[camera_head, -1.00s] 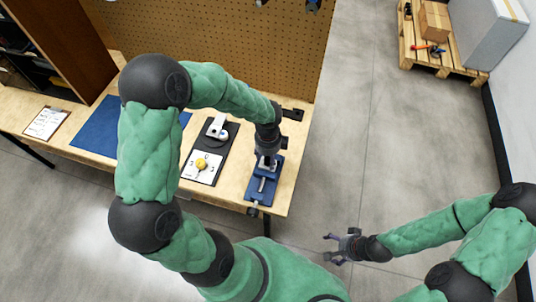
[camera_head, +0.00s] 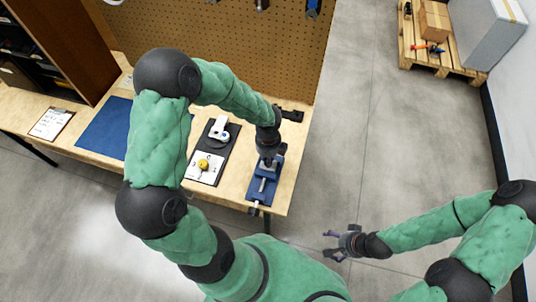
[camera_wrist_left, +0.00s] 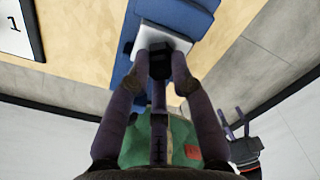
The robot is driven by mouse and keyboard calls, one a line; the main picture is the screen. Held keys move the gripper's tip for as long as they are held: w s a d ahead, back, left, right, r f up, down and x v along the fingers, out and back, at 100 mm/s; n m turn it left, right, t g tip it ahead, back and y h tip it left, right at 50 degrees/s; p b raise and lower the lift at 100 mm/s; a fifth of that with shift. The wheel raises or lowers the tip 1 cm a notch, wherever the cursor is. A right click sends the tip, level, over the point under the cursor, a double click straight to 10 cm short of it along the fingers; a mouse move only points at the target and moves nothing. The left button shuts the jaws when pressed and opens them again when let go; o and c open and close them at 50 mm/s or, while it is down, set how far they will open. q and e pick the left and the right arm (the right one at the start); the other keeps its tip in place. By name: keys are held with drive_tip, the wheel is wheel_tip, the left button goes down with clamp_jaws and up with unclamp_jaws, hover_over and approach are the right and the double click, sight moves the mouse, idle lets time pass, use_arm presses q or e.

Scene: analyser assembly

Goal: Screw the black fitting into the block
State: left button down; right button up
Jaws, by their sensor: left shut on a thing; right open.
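My left gripper (camera_wrist_left: 160,72) is shut on the black fitting (camera_wrist_left: 160,60), which shows between its fingertips in the left wrist view. The fitting is over the pale grey block (camera_wrist_left: 180,38); I cannot tell how deep it sits in it. The block is in the blue vise (camera_wrist_left: 135,75) near the table's right end. In the head view the vise (camera_head: 258,194) shows below my left wrist, and the fitting is too small to make out. My right gripper (camera_head: 334,243) is open and empty, off the table to the right.
Beside the vise lie a dark tray with a white part (camera_head: 218,130) and a white card with a yellow round piece (camera_head: 203,164). A blue mat (camera_head: 103,128) and a clipboard (camera_head: 51,123) lie further left. A pegboard (camera_head: 215,45) stands behind.

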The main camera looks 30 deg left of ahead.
use_arm(q)
drive_tip(key=shift+m, duration=0.3)
drive_tip(key=shift+d+r+m+p, duration=0.1)
drive_tip(key=shift+r+m+p, duration=0.05)
drive_tip(key=shift+m+p, duration=1.45)
drive_tip(key=shift+p, duration=0.1)
drive_tip(key=shift+f+m, duration=0.2)
drive_tip(key=shift+m, duration=0.2)
